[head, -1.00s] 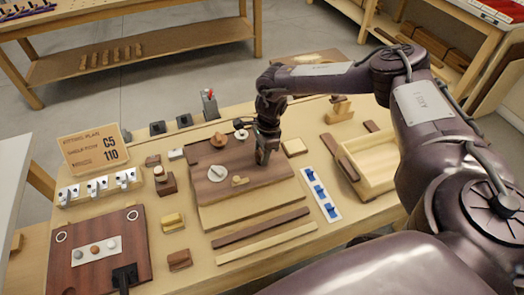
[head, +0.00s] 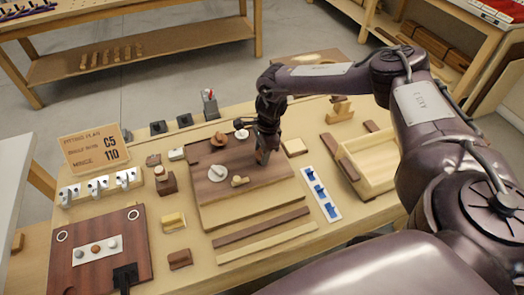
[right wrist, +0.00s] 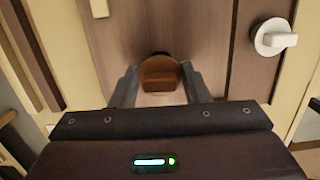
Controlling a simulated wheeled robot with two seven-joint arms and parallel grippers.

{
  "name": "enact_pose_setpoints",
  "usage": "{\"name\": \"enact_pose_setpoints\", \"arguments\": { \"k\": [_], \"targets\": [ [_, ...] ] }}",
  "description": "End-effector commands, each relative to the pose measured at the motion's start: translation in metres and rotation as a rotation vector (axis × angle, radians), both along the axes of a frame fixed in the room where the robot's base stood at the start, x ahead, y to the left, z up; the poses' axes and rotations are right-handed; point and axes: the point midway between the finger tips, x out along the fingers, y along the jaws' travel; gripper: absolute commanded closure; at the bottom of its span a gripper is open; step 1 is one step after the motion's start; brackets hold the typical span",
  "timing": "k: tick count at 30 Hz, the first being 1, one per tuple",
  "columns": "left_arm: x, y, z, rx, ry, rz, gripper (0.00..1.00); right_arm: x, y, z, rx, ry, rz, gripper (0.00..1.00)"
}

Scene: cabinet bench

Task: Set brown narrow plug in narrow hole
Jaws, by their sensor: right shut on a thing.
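My right gripper (head: 262,158) is low over the right part of the dark brown board (head: 205,190). It is shut on the brown plug (right wrist: 160,74), which shows between the two fingers in the right wrist view. In the head view the gripper mostly hides the plug. My left gripper is not in view.
On the board stand a grey-white knob (head: 217,173), a tan piece (head: 239,181), a brown round knob (head: 219,139) and a white knob (head: 241,134). A strip with blue parts (head: 319,193) and a wooden tray (head: 345,165) lie to the right.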

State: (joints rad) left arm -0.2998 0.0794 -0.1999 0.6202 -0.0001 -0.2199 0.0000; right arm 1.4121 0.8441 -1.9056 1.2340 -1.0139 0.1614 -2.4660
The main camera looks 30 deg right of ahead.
Motion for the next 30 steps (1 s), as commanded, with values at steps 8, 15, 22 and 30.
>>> {"name": "enact_pose_setpoints", "arguments": {
  "k": [8,15,22,30],
  "targets": [
    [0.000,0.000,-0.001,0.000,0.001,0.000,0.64,0.000,0.000,-0.001,0.000,0.000,0.000,0.71],
    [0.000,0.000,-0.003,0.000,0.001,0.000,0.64,0.000,0.000,-0.004,0.000,0.000,0.000,0.71],
    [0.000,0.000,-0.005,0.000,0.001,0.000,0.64,0.000,0.000,-0.007,0.000,0.000,0.000,0.71],
    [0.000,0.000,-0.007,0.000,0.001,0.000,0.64,0.000,0.000,-0.010,0.000,0.000,0.000,0.71]
  ]
}}
